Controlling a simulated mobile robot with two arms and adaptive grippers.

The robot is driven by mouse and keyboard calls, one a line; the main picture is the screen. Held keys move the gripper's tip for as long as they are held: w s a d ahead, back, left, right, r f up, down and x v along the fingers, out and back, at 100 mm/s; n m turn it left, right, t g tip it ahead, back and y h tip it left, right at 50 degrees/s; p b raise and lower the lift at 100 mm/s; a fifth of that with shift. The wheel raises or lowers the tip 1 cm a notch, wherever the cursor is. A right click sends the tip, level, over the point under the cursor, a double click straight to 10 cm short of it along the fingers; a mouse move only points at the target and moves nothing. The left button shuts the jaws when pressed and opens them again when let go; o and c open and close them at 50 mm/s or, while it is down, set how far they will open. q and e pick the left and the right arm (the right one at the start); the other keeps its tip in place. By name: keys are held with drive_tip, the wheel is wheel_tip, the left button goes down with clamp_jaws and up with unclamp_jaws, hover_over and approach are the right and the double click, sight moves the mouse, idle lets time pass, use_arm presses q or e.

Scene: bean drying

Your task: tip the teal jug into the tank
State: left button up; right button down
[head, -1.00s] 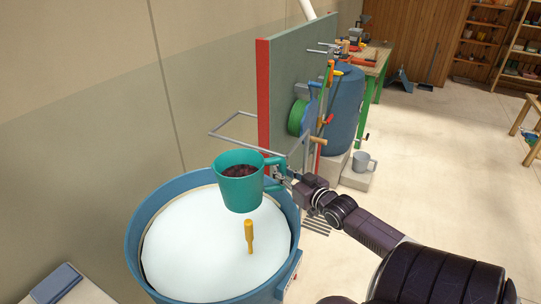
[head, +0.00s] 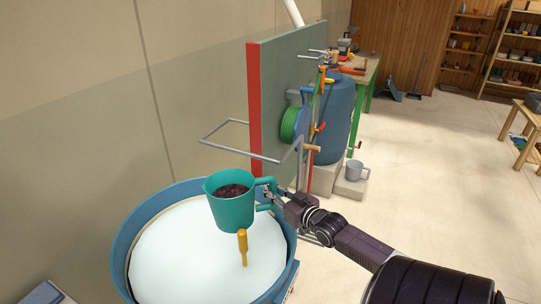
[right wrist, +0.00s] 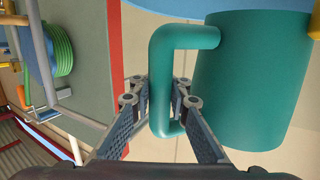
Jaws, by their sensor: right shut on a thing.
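The teal jug (head: 231,212) is held above the blue round tank (head: 122,245), near its far right part. The jug looks nearly upright and has dark reddish beans (head: 231,191) inside. My right gripper (head: 268,194) is shut on the jug's handle; the right wrist view shows its fingers (right wrist: 168,115) on either side of the handle (right wrist: 162,75). The tank has a white surface (head: 190,258) inside, with an orange-yellow handle (head: 243,247) standing up from it below the jug. My left gripper is not in view.
A grey-green panel with a red edge (head: 254,105) stands behind the tank, with a grey metal frame (head: 225,128) in front. The floor at right is clear.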

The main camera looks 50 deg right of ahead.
sight(274, 182)
drive_tip(key=shift+s+d+f+n+g, duration=0.2)
drive_tip(key=shift+d+f+n+g, duration=0.15)
drive_tip(key=shift+f+n+g, duration=0.3)
idle(0.9)
drive_tip(key=shift+r, duration=0.15)
wheel_tip(274, 182, up, 4)
drive_tip(key=p, duration=0.2)
drive_tip(key=n+h+p, duration=0.1)
drive_tip(key=p, duration=0.2)
drive_tip(key=shift+s+f, duration=0.1)
drive_tip(key=shift+f, duration=0.15)
drive_tip(key=shift+r+n+h+p, duration=0.3)
drive_tip(key=shift+h+p, duration=0.2)
drive_tip(key=shift+p, duration=0.4)
drive_tip(key=shift+d, duration=0.1)
